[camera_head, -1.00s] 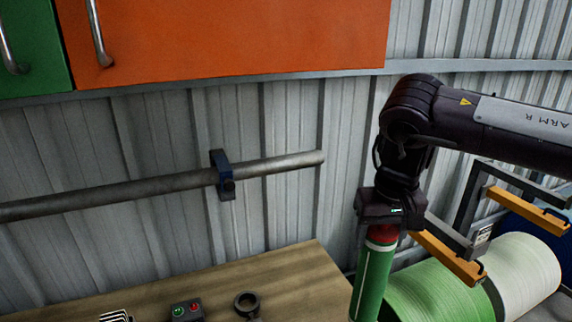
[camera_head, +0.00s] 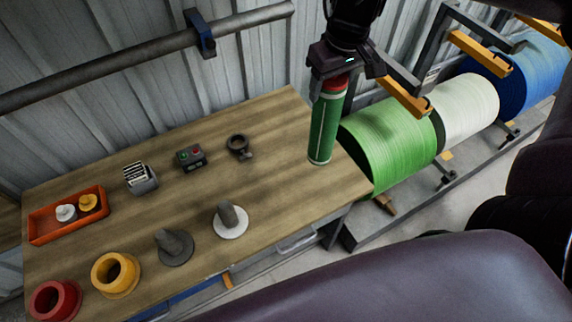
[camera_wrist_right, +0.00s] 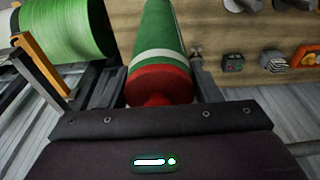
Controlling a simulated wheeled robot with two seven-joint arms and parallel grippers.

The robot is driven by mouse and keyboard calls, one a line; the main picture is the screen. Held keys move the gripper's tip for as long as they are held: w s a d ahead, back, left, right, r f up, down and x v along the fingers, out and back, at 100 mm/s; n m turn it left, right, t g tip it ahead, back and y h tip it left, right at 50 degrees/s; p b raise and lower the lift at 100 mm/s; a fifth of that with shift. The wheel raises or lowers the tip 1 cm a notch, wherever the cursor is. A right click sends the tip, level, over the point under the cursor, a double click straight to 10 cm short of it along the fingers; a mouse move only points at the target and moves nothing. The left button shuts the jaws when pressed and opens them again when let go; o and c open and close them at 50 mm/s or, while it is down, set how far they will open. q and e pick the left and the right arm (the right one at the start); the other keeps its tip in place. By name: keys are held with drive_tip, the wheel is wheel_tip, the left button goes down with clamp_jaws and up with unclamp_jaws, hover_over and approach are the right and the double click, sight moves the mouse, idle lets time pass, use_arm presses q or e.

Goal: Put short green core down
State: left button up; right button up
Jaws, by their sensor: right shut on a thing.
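The short green core (camera_head: 324,130) is a green cylinder with a pale stripe and a red top end. My right gripper (camera_head: 335,78) is shut on its red end from above. The core hangs roughly upright at the right end of the wooden table (camera_head: 270,130). I cannot tell whether its lower end touches the tabletop. In the right wrist view the core (camera_wrist_right: 162,40) runs away from between the fingers (camera_wrist_right: 160,92), with its red end nearest. My left gripper is not in view.
Large green (camera_head: 390,145), white (camera_head: 468,108) and blue (camera_head: 530,75) rolls stand right of the table. A control box (camera_head: 190,157), dark ring (camera_head: 239,146), two cone-like pieces (camera_head: 174,247), yellow (camera_head: 115,272) and red (camera_head: 55,300) flanged rings and an orange tray (camera_head: 40,235) occupy the table.

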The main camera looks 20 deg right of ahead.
sight(324, 124)
use_arm(q)
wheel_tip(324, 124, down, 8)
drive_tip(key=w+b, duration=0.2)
drive_tip(key=b, duration=0.6)
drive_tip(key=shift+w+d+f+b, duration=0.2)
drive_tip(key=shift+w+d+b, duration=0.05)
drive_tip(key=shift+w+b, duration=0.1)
use_arm(e)
wheel_tip(324, 124, down, 20)
drive_tip(key=shift+w, duration=0.2)
drive_tip(key=shift+d, duration=0.1)
drive_tip(key=shift+f, duration=0.15)
drive_tip(key=o, duration=1.6)
drive_tip(key=shift+s, duration=0.1)
use_arm(q)
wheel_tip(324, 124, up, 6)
drive_tip(key=p, duration=0.6)
use_arm(e)
drive_tip(key=r, duration=0.4)
drive_tip(key=s+r, duration=0.1)
drive_tip(key=r, duration=0.7)
drive_tip(key=shift+s, duration=0.4)
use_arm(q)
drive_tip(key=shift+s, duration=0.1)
